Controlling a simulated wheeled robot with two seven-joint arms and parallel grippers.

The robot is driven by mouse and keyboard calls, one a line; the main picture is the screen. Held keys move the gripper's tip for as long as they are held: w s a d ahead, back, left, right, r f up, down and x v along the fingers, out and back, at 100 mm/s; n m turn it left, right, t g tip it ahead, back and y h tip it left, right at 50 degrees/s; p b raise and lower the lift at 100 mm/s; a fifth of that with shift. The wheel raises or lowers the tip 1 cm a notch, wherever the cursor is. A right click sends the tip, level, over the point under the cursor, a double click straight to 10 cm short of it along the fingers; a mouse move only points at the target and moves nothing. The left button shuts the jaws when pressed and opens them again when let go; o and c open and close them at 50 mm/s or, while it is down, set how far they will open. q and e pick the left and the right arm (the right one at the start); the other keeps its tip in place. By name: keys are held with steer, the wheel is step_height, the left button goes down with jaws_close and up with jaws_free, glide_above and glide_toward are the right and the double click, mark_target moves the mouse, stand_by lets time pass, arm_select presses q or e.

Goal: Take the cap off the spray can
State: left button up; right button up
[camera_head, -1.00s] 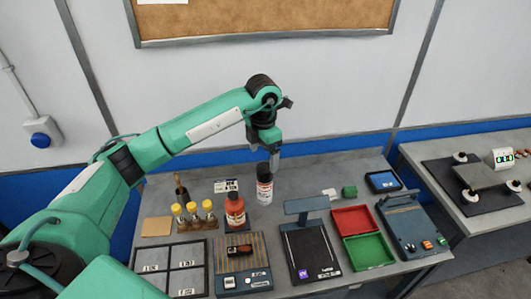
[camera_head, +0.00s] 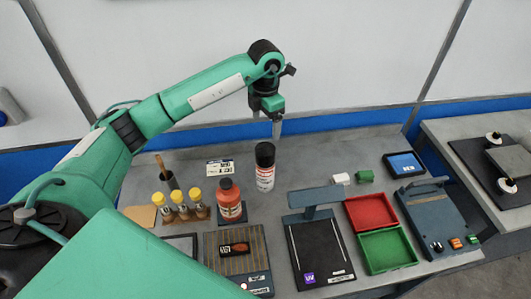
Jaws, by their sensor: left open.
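The spray can (camera_head: 265,178) stands upright on the grey bench, white with a dark label. Its black cap (camera_head: 265,154) is on top of it. My left gripper (camera_head: 277,132) is open and points down, just above and slightly right of the cap in the picture. Its fingers look apart from the can and hold nothing. My right gripper is not in view.
A red bottle (camera_head: 229,200) and several yellow-capped vials (camera_head: 184,208) stand to the left of the can. A dark stand (camera_head: 318,250), a red tray (camera_head: 371,212) and a green tray (camera_head: 388,251) lie to the right. Bench behind the can is clear.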

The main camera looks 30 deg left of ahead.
mark_target(265, 148)
arm_select(q)
step_height(265, 148, down, 8)
steer(key=p, duration=0.2)
steer(key=shift+s+r+p, duration=0.1)
steer(key=shift+p, duration=0.3)
step_height(265, 148, down, 4)
steer(key=p, duration=0.3)
steer(key=shift+f, duration=0.75)
steer(key=c, duration=1.1)
